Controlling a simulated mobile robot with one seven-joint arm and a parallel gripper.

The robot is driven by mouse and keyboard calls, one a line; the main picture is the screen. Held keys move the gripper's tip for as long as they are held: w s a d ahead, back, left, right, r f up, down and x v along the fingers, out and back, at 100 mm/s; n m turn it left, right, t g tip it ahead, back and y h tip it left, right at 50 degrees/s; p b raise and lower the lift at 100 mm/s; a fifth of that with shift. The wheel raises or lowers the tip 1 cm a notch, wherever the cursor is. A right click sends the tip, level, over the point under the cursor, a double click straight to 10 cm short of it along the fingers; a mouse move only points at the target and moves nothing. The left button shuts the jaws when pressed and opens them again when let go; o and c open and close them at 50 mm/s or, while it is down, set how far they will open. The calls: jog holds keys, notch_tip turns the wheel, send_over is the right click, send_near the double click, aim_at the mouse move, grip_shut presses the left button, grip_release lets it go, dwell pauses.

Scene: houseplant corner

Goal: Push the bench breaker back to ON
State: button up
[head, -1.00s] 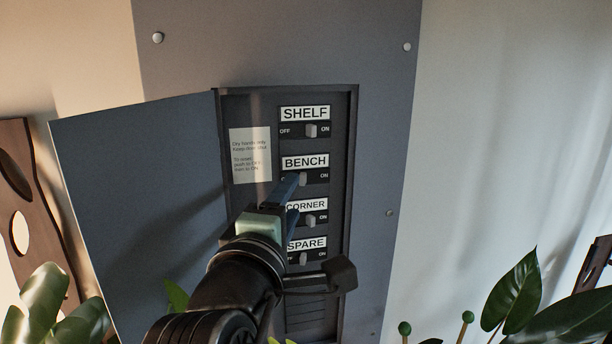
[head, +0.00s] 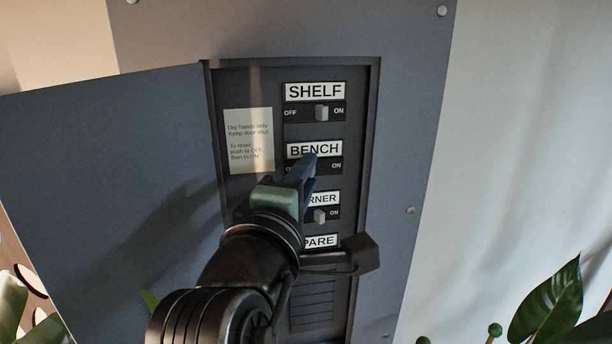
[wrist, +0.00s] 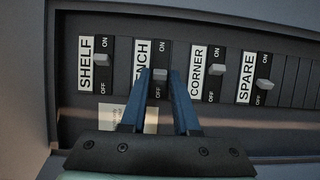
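The bench breaker is the second row of the open panel, under the BENCH label (head: 314,149). In the wrist view its small grey lever (wrist: 160,75) sits about midway between the ON and OFF marks, a little lower than the shelf and corner levers. In the head view my finger hides this lever. My gripper (head: 307,160) has blue fingers and reaches in from below left. In the wrist view my gripper (wrist: 160,80) is open, with the bench lever between the two fingertips. I cannot tell whether a finger touches it.
The shelf lever (head: 321,113) and corner lever (head: 320,216) sit toward ON. The spare lever (wrist: 265,85) sits nearer OFF. The panel door (head: 110,190) stands open to the left. A paper note (head: 249,140) is stuck beside the breakers. Plant leaves (head: 548,300) rise at lower right.

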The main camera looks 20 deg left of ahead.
aim_at(334, 174)
grip_shut()
jog(key=shift+d+y, duration=0.15)
jog(key=shift+y, duration=0.15)
jog(key=shift+w+d+n+g+y, duration=0.1)
jog(key=shift+d+n+g+y, duration=0.1)
jog(key=shift+n+y, duration=0.35)
jog(key=shift+w+d+n+g+y, duration=0.1)
jog(key=shift+d+n+g+y, duration=0.1)
jog(key=shift+n+y, duration=0.35)
jog(key=y, duration=0.1)
jog(key=n+g+y+b, duration=0.1)
jog(key=shift+w+d+f+y, duration=0.1)
jog(key=shift+d+y, duration=0.15)
jog(key=shift+y, duration=0.05)
jog(key=n+g+y+b, duration=0.2)
jog(key=y+b, duration=0.1)
jog(key=d+n+g+y+b, duration=0.1)
jog(key=n+b, duration=0.1)
jog(key=shift+w+f+y, duration=0.1)
jog(key=shift+w+y, duration=0.2)
jog(key=shift+w, duration=0.1)
jog(key=n+g+b, duration=0.1)
jog(key=g+y+b, duration=0.1)
jog(key=n+g+y+b, duration=0.1)
jog(key=shift+w+d+r+n+b, duration=0.2)
jog(key=shift+w+r+n+b, duration=0.05)
jog(key=shift+w+n+b, duration=0.05)
jog(key=shift+g+y, duration=0.4)
jog(key=shift+g, duration=0.1)
jog(key=shift+r, duration=0.1)
